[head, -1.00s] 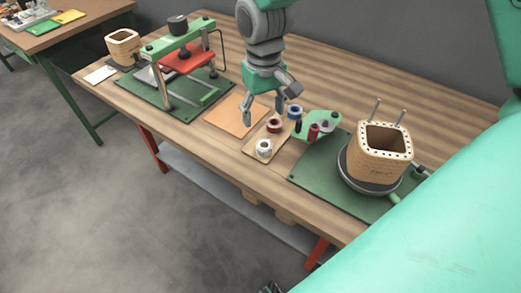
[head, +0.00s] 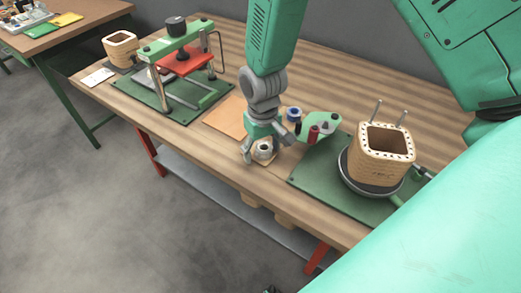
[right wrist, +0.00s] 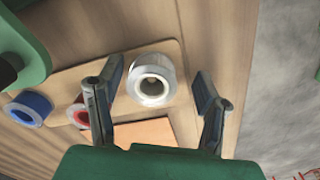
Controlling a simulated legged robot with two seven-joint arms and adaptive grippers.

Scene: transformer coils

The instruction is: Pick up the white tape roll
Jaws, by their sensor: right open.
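The white tape roll (head: 264,150) sits on a small wooden board near the front edge of the table. It also shows in the right wrist view (right wrist: 152,80), lying between the two fingers with gaps on both sides. My right gripper (head: 257,157) is open and low over the roll, and partly hides the board. In the right wrist view the open right gripper (right wrist: 158,85) has one finger on each side of the roll. My left gripper does not show.
A blue tape roll (head: 293,114) and a red tape roll (right wrist: 79,112) are close by. A wooden coil (head: 385,142) stands on a green mat at right. A green press (head: 170,50) stands at left. An orange sheet (head: 224,118) lies beside the board.

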